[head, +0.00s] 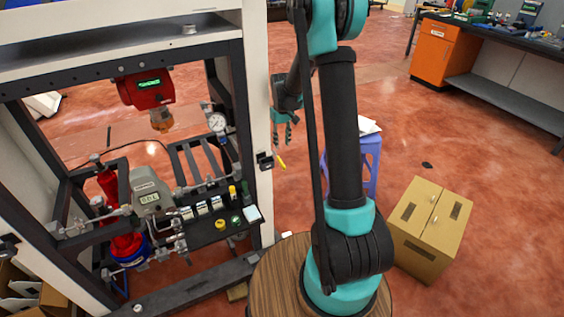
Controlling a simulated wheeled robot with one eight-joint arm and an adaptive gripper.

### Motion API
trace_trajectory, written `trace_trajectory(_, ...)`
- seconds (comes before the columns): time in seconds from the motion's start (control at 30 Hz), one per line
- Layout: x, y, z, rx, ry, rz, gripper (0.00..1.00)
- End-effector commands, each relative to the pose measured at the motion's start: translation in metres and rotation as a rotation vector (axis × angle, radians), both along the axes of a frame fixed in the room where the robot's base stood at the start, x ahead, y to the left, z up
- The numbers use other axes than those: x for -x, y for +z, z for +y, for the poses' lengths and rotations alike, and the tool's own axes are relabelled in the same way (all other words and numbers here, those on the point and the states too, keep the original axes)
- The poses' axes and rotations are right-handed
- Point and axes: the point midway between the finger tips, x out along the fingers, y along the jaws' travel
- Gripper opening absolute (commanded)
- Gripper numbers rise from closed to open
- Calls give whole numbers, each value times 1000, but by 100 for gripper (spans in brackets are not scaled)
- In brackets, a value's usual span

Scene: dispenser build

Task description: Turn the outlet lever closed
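A small lever with a yellow handle (281,162) sticks out beside a dark fitting (265,161) on the white post of the dispenser frame. I cannot tell for certain that this is the outlet lever, nor how far it is turned. My gripper (282,142) hangs just above the yellow handle, with its teal fingers pointing down. The fingers look apart, with nothing seen between them, and no contact with the handle shows. My arm fills the middle of the view.
Inside the frame are a red meter (146,88), a grey meter (150,192), a pressure gauge (217,122), metal pipes and a shelf with small bottles. A blue stool (370,160) and a cardboard box (430,228) stand to the right. Open floor lies behind my gripper.

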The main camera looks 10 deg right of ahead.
Motion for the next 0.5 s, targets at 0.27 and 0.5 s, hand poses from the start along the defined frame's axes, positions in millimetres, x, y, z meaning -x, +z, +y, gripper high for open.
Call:
trace_trajectory(0.27,0,-56,0,0,0,0,31)
trace_trajectory(0.5,0,-94,0,0,0,0,31)
